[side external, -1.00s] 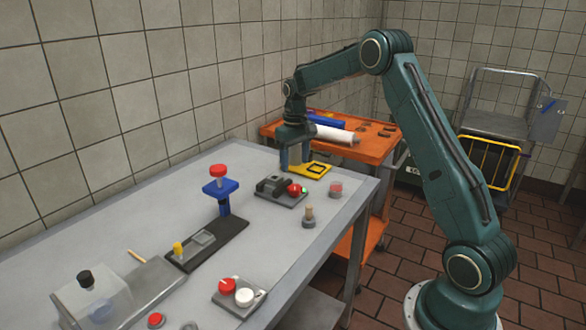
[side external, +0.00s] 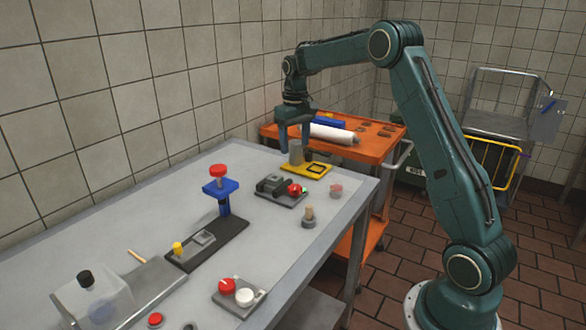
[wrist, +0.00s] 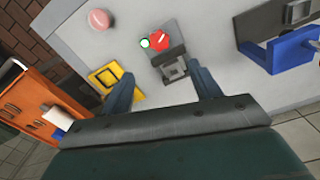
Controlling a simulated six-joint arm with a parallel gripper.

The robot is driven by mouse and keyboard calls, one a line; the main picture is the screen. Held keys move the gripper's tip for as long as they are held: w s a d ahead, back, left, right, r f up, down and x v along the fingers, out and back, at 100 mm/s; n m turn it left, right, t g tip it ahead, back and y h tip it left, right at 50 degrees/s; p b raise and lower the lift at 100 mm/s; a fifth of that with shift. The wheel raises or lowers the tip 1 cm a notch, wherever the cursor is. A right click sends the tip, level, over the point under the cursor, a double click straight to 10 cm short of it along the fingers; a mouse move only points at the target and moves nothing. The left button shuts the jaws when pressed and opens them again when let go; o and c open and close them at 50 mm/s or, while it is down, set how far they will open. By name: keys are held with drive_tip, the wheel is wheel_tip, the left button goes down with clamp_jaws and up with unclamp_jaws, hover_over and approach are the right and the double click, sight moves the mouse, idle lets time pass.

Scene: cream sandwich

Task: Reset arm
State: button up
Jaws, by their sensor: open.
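My gripper (side external: 295,147) is open and empty above the far end of the grey table, its fingers pointing down.
A dark base with a red knob (side external: 294,188) sits near the yellow plate. A blue stand with a red top (side external: 220,187) rises mid-table. A clear box (side external: 92,297) and a plate with red and white pieces (side external: 240,294) are nearer. An orange cart (side external: 375,150) stands beyond the table.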

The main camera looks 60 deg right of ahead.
drive_tip(key=s+a+r+n+t, duration=0.1)
drive_tip(key=s+a+r+t, duration=0.2)
drive_tip(key=s+a+r, duration=0.95)
drive_tip(key=s+a+f+n+t, duration=0.1)
drive_tip(key=s+a+f, duration=0.1)
drive_tip(key=s+a, duration=0.3)
drive_tip(key=s+a+f+n+t, duration=0.1)
drive_tip(key=s+a, duration=0.4)
drive_tip(key=s, duration=0.8)
drive_tip(key=shift+a+f+t, duration=0.15)
drive_tip(key=shift+f+t, duration=0.15)
drive_tip(key=shift+f, duration=0.45)
